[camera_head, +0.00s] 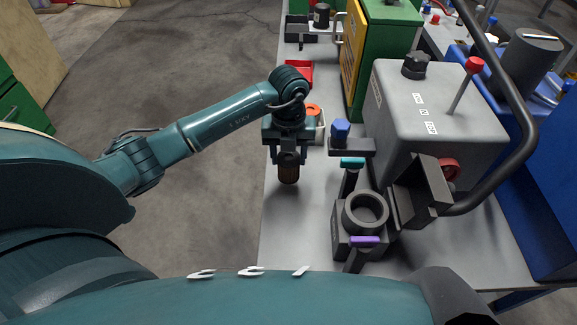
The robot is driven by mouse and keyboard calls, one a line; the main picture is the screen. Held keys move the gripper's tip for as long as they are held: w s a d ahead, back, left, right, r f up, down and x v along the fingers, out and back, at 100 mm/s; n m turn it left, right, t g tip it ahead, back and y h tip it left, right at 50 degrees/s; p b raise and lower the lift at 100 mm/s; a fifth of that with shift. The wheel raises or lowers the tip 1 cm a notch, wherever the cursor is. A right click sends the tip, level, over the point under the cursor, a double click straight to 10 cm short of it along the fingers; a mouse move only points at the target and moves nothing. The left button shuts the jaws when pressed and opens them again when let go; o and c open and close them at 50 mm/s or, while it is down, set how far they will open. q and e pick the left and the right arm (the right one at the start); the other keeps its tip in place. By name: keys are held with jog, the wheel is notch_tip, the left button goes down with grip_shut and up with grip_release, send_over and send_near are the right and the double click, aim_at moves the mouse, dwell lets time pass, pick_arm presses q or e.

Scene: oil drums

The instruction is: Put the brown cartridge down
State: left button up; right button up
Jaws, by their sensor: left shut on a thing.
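The brown cartridge (288,175) is upright in my left gripper (289,160), which is shut on its upper part. Its lower end is over the grey table (296,240), near the table's left edge. I cannot tell whether it touches the tabletop. The gripper points down, and its fingers hide the cartridge's top. My right gripper is not in view.
Right of the cartridge stands a dark round holder (365,212) with blue, teal and purple parts by it. A red tray (299,72) lies farther back. Bare tabletop lies in front of the cartridge.

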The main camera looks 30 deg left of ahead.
aim_at(288, 157)
pick_arm(q)
notch_tip(288, 157, down, 4)
jog(key=shift+r, duration=0.1)
jog(key=shift+f, duration=0.2)
jog(key=o, duration=1)
jog(key=shift+r, duration=0.25)
notch_tip(288, 157, up, 12)
jog(key=shift+f, duration=0.1)
